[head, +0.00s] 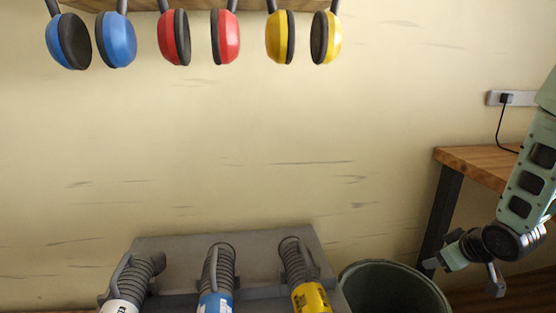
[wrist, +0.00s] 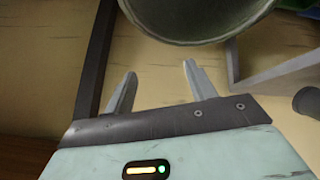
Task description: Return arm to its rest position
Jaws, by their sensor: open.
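My arm (head: 530,170) hangs down at the right side of the head view, in front of a wooden table. My gripper (head: 464,278) is at its lower end, just right of a dark green bin. Its two fingers are spread apart with nothing between them. In the wrist view, the fingers of my gripper (wrist: 158,70) stand apart and empty, pointing toward the cream wall. The rim of the bin shows just beyond them at the top. I cannot tell the exact gap between fingers and bin.
The bin (head: 430,295) stands left of my gripper. The wooden table (head: 470,158) has a dark leg (head: 441,215). A grey rack (head: 240,245) holds hose-like pieces with white, blue and yellow bands. Blue, red (head: 230,38) and yellow earmuffs hang above. The middle wall area is clear.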

